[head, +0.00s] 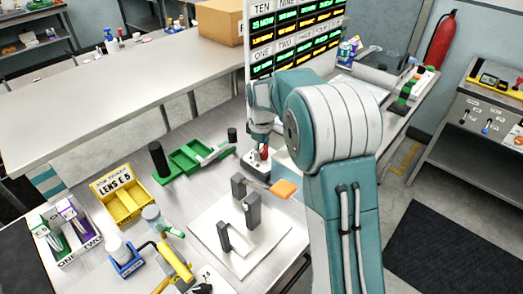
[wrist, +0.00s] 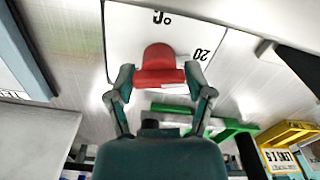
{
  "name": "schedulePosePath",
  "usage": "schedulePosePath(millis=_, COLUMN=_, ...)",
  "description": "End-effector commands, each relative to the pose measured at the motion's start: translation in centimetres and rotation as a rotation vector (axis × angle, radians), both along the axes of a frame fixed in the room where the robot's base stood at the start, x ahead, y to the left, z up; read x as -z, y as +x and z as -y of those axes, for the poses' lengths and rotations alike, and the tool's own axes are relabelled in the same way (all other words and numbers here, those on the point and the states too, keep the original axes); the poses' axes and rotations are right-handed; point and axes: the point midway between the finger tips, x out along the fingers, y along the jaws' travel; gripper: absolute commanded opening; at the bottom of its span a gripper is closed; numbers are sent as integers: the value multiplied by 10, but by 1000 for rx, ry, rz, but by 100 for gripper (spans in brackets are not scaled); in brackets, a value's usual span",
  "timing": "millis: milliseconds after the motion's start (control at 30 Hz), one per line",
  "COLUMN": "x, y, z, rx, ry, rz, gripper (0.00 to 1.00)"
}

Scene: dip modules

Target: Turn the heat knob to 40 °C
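The heat knob (wrist: 160,66) is red and sits on a white panel (wrist: 125,38) in the wrist view. The panel carries the marks "°C" and "20"; no 40 mark shows. My gripper (wrist: 160,75) has one finger on each side of the knob, and both fingertips appear to touch its sides. In the head view the knob is a small red spot (head: 264,153) on a white-topped unit, beside my gripper (head: 262,146). My arm hides much of that unit, and the knob's pointer reading cannot be told.
A green tray (head: 186,160) and a yellow bin (head: 118,205) stand left of the unit. In front are a white plate with dark posts (head: 240,258) and an orange-ended tool (head: 284,189). A tall display board (head: 290,35) stands close behind my arm.

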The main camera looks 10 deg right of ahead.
Motion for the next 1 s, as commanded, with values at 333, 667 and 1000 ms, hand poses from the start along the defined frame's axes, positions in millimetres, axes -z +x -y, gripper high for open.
schedulePosePath(millis=333, x=1, y=0, z=0, rx=5, ry=0, rz=-3, gripper=8)
schedulePosePath(millis=667, x=2, y=0, z=1, rx=123, ry=-1, rz=-5, gripper=8)
schedulePosePath(millis=1000, x=3, y=0, z=2, rx=419, ry=-2, rz=-8, gripper=8)
